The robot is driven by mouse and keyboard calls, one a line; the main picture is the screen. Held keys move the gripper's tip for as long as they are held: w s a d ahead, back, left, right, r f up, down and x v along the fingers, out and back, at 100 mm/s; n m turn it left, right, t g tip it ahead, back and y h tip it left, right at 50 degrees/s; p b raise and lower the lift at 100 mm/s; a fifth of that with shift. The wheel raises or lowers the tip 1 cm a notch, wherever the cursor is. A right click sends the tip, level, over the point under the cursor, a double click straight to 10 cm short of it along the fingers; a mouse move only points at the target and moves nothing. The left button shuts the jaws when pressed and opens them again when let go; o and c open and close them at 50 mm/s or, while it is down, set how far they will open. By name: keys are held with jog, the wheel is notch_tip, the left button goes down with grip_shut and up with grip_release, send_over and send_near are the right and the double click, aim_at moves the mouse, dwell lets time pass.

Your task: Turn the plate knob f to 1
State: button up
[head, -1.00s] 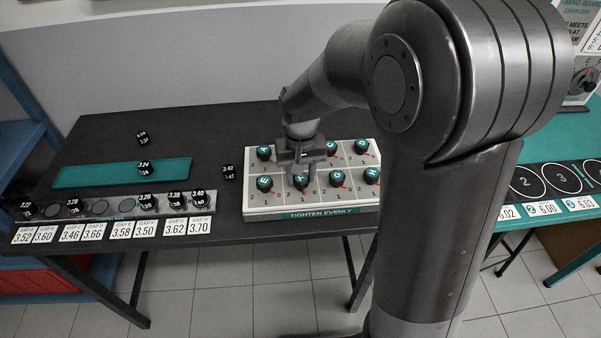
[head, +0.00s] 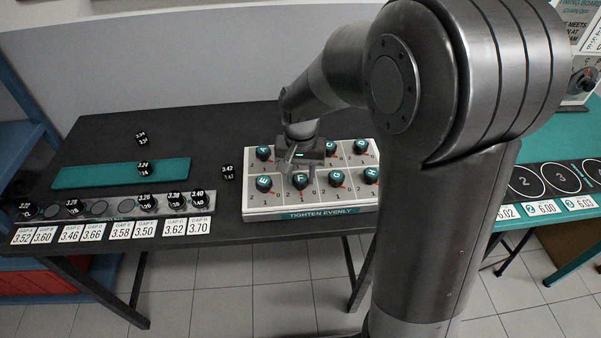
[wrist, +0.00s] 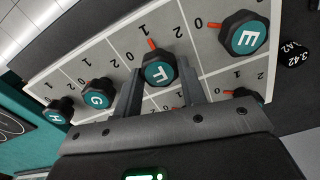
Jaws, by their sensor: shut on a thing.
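The plate knob F (wrist: 160,72) is black and lobed, with a teal top and a red pointer. In the wrist view the pointer faces the plate edge, close to the mark 1. My gripper (wrist: 162,88) is shut on knob F, a finger on either side. In the head view knob F (head: 300,180) is partly visible under my gripper (head: 297,168). The white plate (head: 312,211) carries two rows of lettered knobs.
Knob E (wrist: 243,35) and knob G (wrist: 97,94) flank knob F closely. Knob H (wrist: 58,110) is farther along the row. A black numbered piece (head: 228,172) lies left of the plate. A teal strip (head: 85,174) lies farther left.

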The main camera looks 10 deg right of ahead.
aim_at(301, 177)
jog(key=o, duration=1)
jog(key=shift+r, duration=0.1)
notch_tip(301, 177, up, 11)
jog(key=shift+f, duration=0.2)
jog(key=s+d+r+t, duration=0.1)
jog(key=s+d+t, duration=0.1)
jog(key=s, duration=0.4)
jog(key=s+d+r+n+t, duration=0.1)
jog(key=s+d+r, duration=0.1)
jog(key=s+d, duration=0.2)
jog(key=s+d+r+n+t, duration=0.1)
jog(key=s+d+r+t, duration=0.1)
jog(key=s, duration=0.6)
jog(key=shift+s+d+t, duration=0.3)
jog(key=shift+s+d, duration=0.1)
jog(key=shift+d, duration=0.3)
